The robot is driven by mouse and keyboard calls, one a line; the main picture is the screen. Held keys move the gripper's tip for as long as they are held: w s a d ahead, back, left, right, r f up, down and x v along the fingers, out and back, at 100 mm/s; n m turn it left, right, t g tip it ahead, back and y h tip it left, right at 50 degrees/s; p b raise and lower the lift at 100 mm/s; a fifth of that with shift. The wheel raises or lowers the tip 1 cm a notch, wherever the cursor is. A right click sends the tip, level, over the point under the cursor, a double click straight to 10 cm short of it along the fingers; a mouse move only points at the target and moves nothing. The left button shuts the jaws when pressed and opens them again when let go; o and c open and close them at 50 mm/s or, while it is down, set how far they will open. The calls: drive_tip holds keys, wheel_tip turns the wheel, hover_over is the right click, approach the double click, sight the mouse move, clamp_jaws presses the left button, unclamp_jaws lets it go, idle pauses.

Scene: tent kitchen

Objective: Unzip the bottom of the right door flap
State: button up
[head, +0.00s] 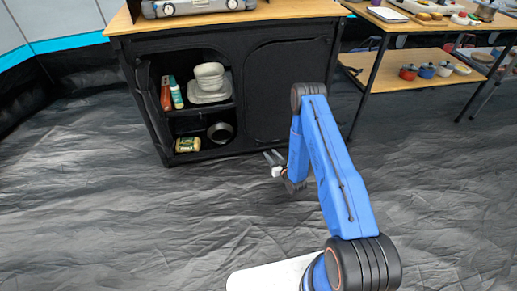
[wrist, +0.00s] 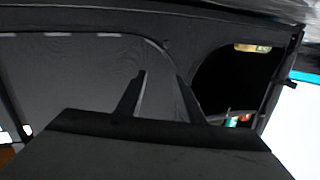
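The right door flap (head: 283,85) is a dark mesh panel on the front of the black cabinet, and it hangs closed. In the wrist view, which looks upside down, the flap (wrist: 75,80) fills the left and middle. Its bottom seam (wrist: 85,35) runs along the top there, with pale marks, and curves down at the right. A small dark tab (wrist: 166,43) shows near that curve; I cannot tell if it is the zip pull. My gripper (head: 272,158) is low before the cabinet's bottom edge. Its fingers (wrist: 165,95) are apart, with nothing visible between them.
The left compartment is open, holding white dishes (head: 209,80), bottles (head: 171,92), a dark pot (head: 220,132) and a can (head: 187,144). A stove (head: 198,6) stands on the wooden top (head: 290,10). A shelf table (head: 420,58) stands right. The wrinkled grey floor (head: 120,215) is clear.

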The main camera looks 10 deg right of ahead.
drive_tip(key=s+f+t, duration=0.1)
drive_tip(key=s+f, duration=0.3)
drive_tip(key=f, duration=0.1)
drive_tip(key=x, duration=1.7)
drive_tip(key=shift+a, duration=0.35)
drive_tip(key=shift+s+f, duration=0.1)
clamp_jaws()
